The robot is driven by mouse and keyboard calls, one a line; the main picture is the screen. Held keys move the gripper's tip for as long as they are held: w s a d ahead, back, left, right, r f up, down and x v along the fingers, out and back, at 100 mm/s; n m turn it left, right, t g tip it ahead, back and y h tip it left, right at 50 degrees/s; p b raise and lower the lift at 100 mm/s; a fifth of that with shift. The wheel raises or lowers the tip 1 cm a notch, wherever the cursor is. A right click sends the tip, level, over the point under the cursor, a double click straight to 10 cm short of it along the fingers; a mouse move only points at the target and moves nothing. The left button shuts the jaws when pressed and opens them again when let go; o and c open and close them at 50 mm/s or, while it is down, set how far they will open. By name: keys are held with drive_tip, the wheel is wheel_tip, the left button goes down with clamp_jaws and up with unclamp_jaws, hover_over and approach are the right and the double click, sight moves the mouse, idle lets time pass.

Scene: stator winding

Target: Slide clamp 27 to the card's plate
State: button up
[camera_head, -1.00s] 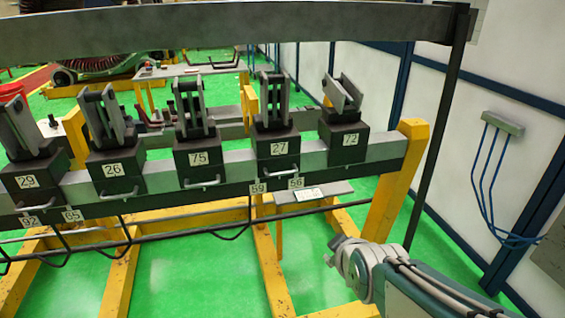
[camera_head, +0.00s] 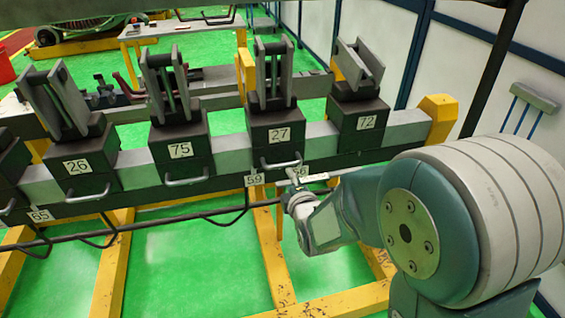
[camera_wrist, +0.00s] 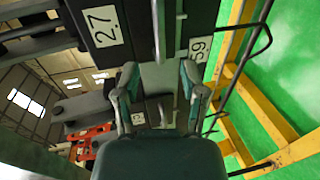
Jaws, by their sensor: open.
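Clamp 27 (camera_head: 279,142) is a dark block with upright grey jaws on the grey rail, with a pale handle (camera_head: 278,164) low on its front. Plate 59 (camera_head: 254,180) is below it on the rail's front face. Plate 56 (camera_head: 298,172) is to its right, partly hidden by my gripper. My gripper (camera_head: 290,186) is just below the handle. In the wrist view my gripper (camera_wrist: 160,75) is open and empty, with the handle (camera_wrist: 158,30) ahead, roughly between the fingertips.
Clamp 72 (camera_head: 361,122) stands to the right of clamp 27, with a gap of bare rail between. Clamp 75 (camera_head: 180,150) and clamp 26 (camera_head: 78,167) are on the left. Plate 65 (camera_head: 40,215) is farther left. A yellow post (camera_head: 439,115) stands at the rail's right end.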

sight(281, 166)
drive_tip(key=x, duration=0.8)
drive_tip(key=shift+w+a+f, duration=0.1)
drive_tip(key=shift+w, duration=0.2)
clamp_jaws()
drive_tip(key=shift+a, duration=0.1)
